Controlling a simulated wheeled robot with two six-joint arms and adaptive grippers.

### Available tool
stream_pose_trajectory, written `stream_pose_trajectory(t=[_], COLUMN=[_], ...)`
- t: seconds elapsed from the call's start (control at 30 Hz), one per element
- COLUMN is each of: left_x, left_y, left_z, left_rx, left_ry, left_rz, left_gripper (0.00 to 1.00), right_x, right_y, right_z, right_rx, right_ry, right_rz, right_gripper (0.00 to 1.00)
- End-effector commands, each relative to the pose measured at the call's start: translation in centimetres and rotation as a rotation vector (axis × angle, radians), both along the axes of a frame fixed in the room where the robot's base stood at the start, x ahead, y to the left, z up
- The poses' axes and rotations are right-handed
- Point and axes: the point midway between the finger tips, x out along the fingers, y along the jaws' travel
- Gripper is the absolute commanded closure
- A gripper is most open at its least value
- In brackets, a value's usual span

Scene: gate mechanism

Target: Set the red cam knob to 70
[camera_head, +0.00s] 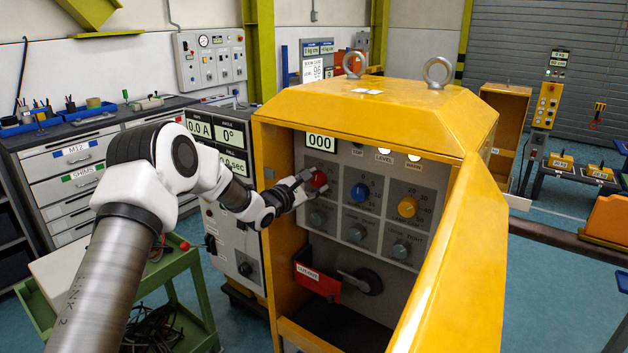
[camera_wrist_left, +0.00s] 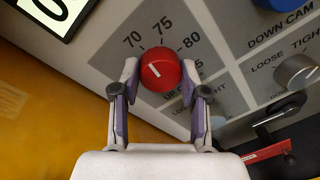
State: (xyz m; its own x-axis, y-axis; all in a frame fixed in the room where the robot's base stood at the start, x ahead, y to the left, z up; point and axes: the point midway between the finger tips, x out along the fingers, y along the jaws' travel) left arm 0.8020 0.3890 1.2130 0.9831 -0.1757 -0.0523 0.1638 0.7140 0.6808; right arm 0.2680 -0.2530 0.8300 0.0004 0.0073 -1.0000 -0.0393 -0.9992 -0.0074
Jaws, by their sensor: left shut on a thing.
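The red cam knob (camera_head: 319,180) is at the upper left of the grey panel (camera_head: 341,235) inside the yellow cabinet. My left gripper (camera_head: 304,185) reaches it from the left and is shut on it. In the left wrist view the red knob (camera_wrist_left: 160,69) sits between the two fingertips (camera_wrist_left: 159,80). Its white line slants up and left, roughly toward the 70 side of the scale. The marks 70, 75 and 80 show above it; another mark is partly covered by the right finger. My right gripper is not in view.
A blue knob (camera_head: 361,192) and a yellow knob (camera_head: 407,207) are to the right, with grey tightening knobs below. A display (camera_head: 321,143) above reads 000. A red lever (camera_head: 318,279) is lower down. The yellow cabinet's frame surrounds the panel.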

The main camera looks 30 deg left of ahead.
Motion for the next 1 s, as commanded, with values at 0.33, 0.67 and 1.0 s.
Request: stream_pose_trajectory(t=[0.33,0.67,1.0], left_x=[0.03,0.04,0.02], left_y=[0.08,0.07,0.06], left_z=[0.14,0.11,0.07], left_rx=[-0.151,-0.178,-0.177], left_ry=[0.019,0.022,0.023], left_rz=[0.0,0.001,0.001], left_gripper=[0.91,0.91,0.31], right_x=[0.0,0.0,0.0], right_y=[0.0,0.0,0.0], right_z=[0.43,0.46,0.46], right_rx=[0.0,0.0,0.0], right_ry=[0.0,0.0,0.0], right_rz=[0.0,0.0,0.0], right_gripper=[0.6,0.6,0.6])
